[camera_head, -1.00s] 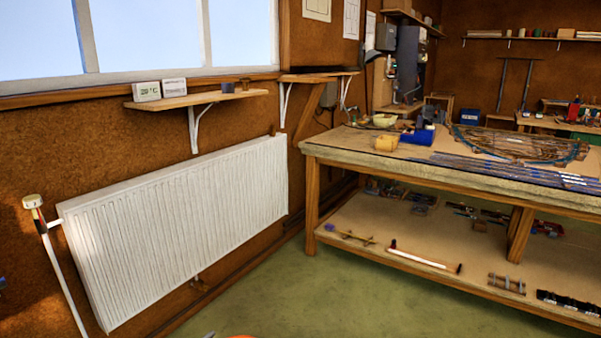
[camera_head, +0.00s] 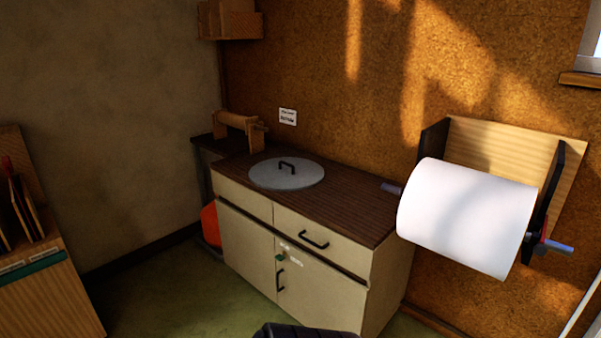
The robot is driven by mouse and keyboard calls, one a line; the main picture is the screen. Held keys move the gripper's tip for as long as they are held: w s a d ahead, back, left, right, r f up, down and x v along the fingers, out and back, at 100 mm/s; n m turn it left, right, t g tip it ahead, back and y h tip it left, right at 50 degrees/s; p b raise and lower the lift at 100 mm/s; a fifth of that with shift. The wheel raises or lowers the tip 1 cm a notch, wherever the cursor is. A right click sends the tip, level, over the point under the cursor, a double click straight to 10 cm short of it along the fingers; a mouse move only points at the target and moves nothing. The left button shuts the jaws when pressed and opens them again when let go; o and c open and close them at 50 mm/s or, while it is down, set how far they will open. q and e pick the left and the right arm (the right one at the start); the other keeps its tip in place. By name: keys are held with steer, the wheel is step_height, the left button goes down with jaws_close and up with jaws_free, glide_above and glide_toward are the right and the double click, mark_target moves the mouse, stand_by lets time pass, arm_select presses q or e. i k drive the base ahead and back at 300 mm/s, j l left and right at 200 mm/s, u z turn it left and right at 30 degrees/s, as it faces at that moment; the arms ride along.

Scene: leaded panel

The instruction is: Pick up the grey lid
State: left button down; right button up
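The grey lid (camera_head: 262,178) is a flat round disc with a dark arched handle (camera_head: 287,165) at its middle. It lies flat on the dark wooden top of a cream cabinet (camera_head: 245,247), towards the back left of that top. What is under the lid is hidden. Nothing touches the lid's handle. Neither of my grippers can be made out in the head view.
A large white paper roll (camera_head: 465,217) on a wall holder juts out right of the cabinet. A wooden roller stand (camera_head: 238,124) is behind the lid. An orange object (camera_head: 210,225) stands left of the cabinet. Green floor (camera_head: 165,290) is clear in front. A dark ribbed part (camera_head: 305,331) shows at the bottom edge.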

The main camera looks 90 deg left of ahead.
mark_target(279, 174)
steer(key=u, duration=2.9)
steer(key=z, duration=0.2)
steer(key=i+j+z, duration=0.2)
steer(key=z, duration=0.15)
steer(key=i+j+z, duration=0.2)
steer(key=j+z, duration=0.2)
steer(key=i+j+z, duration=0.1)
steer(key=j+z, duration=0.25)
steer(key=i+j+z, duration=0.1)
steer(key=j+z, duration=0.3)
